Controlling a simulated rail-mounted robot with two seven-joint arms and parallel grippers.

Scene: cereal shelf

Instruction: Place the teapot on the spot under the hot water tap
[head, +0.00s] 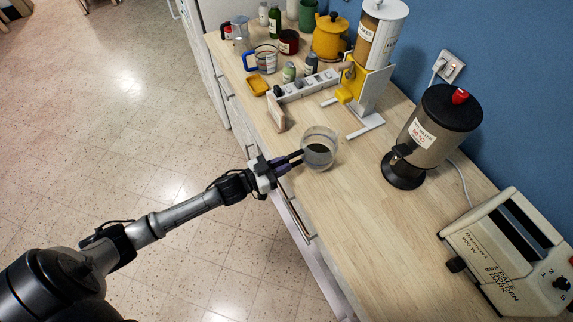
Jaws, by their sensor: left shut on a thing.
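A clear round glass pot (333,143) with something dark in it, which I take for the teapot, is over the counter's front part. My left gripper (292,161) is shut on its left side. I cannot tell whether the pot touches the counter or hangs just above it. The hot water dispenser (422,138) stands to the right of the pot, with a black lid and a red knob. Its black tap (399,153) faces the front-left, above a round black base (404,180). The spot under the tap looks empty. My right gripper is not in view.
A toaster (492,262) stands at the right. A white-and-yellow dispenser (366,75) stands behind the pot, with a power strip (304,88), a yellow kettle (330,38), jars and bottles further left. The wood counter (350,205) is clear between pot and toaster.

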